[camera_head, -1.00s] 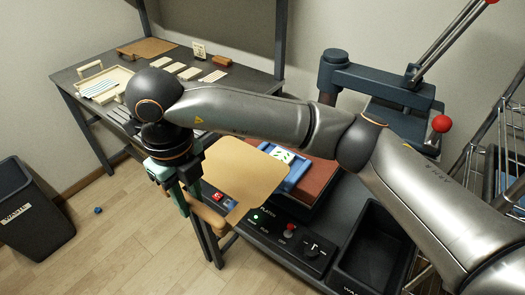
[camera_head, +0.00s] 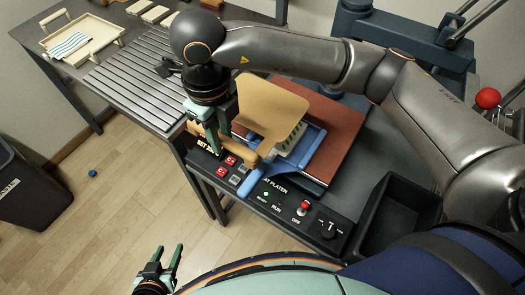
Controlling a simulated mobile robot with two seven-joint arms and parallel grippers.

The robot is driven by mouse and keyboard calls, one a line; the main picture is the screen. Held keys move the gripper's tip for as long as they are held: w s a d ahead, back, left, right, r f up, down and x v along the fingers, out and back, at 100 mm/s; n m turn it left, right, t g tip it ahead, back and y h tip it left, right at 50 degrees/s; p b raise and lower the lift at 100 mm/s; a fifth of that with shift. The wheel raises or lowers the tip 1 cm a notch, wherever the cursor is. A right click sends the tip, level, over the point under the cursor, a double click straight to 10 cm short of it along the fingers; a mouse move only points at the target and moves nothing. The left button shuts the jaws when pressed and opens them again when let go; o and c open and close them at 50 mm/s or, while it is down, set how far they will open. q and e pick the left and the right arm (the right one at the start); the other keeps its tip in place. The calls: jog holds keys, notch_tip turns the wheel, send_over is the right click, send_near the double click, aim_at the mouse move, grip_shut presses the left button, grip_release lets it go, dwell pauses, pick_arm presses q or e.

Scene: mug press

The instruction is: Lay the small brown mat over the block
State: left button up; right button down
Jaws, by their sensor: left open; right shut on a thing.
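The small brown mat (camera_head: 268,105), a tan sheet with a wooden bar along its near edge (camera_head: 249,162), hangs from my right gripper (camera_head: 215,142). That gripper is shut on the bar at the mat's near left. The block sits in a blue holder (camera_head: 312,146) with a blue handle. My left gripper (camera_head: 166,262) is open and empty at the bottom, over the floor.
A reddish-brown pad (camera_head: 338,128) lies under the blue holder. A slatted bench (camera_head: 135,80) and a wooden tray (camera_head: 82,40) stand at the left.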

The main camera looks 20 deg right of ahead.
send_over(260, 168)
jog(key=a, duration=0.1)
notch_tip(260, 168, down, 5)
jog(key=shift+w+a+f+p, duration=0.1)
jog(key=shift+w+a+p, duration=0.05)
jog(key=shift+p, duration=0.2)
jog(key=shift+d+f, duration=0.5)
jog(key=shift+f, duration=0.2)
jog(key=f, duration=0.1)
jog(key=f+p, duration=0.1)
jog(key=f, duration=0.1)
jog(key=shift+s+d+f, duration=0.1)
jog(key=shift+s+d, duration=0.1)
jog(key=shift+f, duration=0.3)
jog(key=c, duration=1)
grip_release()
jog(key=shift+r, duration=0.1)
jog(key=shift+r, duration=0.15)
notch_tip(260, 168, up, 12)
jog(key=shift+f+b, duration=0.1)
jog(key=shift+b, duration=0.35)
